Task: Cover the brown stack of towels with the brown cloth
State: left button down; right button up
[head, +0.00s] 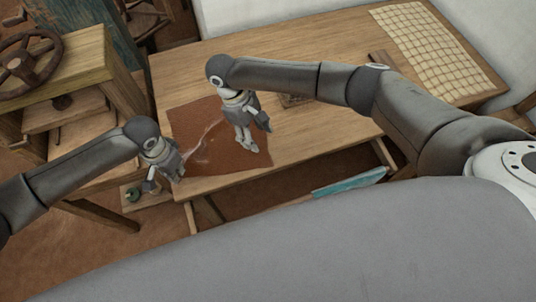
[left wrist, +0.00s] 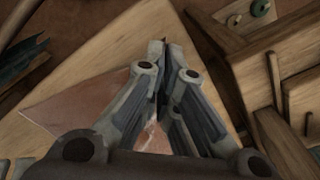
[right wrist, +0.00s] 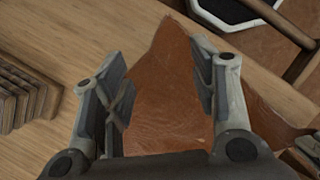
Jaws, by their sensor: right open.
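The brown cloth (head: 192,125) lies on the left end of the wooden table, creased; it also shows in the left wrist view (left wrist: 75,105). My left gripper (head: 178,178) is at the cloth's front left edge; its fingers (left wrist: 163,55) close together, and the crease runs to them. My right gripper (head: 250,148) is over the cloth's right part, its fingers (right wrist: 157,55) apart, with cloth (right wrist: 165,90) below and between them. A brown layered stack (right wrist: 22,95) sits on the bare table beside the cloth. In the head view (head: 292,100) my right arm partly hides it.
A pale woven mat (head: 430,45) lies at the table's far right. A wooden frame with a wheel (head: 25,62) stands left of the table. A teal item (head: 348,182) lies below the table's front edge.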

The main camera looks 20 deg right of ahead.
aim_at(269, 159)
jog(key=x, duration=0.8)
jog(key=shift+s+d+f, duration=0.1)
jog(key=shift+f, duration=0.1)
jog(key=shift+c, duration=0.4)
jog(key=shift+s+f, duration=0.15)
jog(key=shift+s, duration=0.05)
grip_shut()
dwell(1.5)
jog(key=shift+w+r, duration=0.15)
jog(key=shift+r, duration=2.5)
